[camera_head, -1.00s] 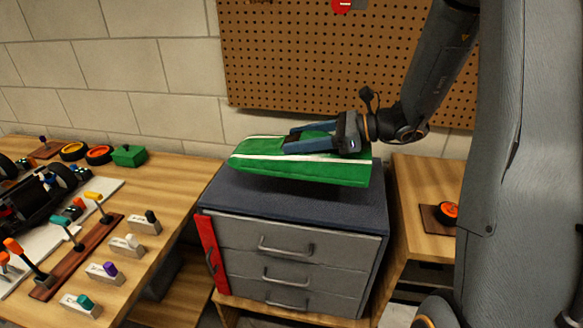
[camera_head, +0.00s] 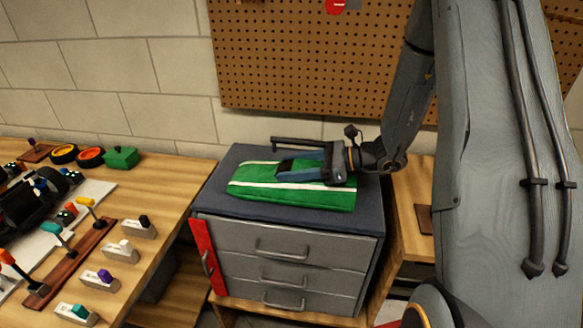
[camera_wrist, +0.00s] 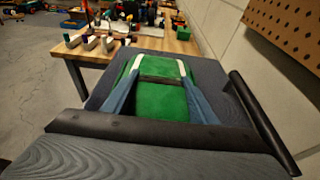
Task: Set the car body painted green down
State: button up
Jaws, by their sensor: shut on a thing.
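The green car body (camera_head: 290,196) with white stripes lies low over the dark top of the grey drawer cabinet (camera_head: 370,222), and appears to rest on it. My gripper (camera_head: 284,168) is over the car body from the right, with its blue fingers along the body. In the wrist view the fingers (camera_wrist: 158,84) lie on both sides of the green body (camera_wrist: 160,103), shut on it. The fingers and palm hide part of the body. The cabinet top (camera_wrist: 205,76) shows around it.
A brown pegboard (camera_head: 290,65) hangs behind. A wooden table (camera_head: 408,210) stands at the right.

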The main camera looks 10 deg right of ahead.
jog(key=shift+f, duration=0.2)
jog(key=shift+f, duration=0.1)
jog(key=o, duration=1.1)
jog(key=shift+d+r, duration=0.2)
jog(key=b+v, duration=0.2)
jog(key=v, duration=0.9)
jog(key=shift+s+d+r+b, duration=0.1)
jog(key=shift+s+d+b, duration=0.15)
jog(key=shift+b, duration=0.1)
jog(key=shift+a, duration=0.15)
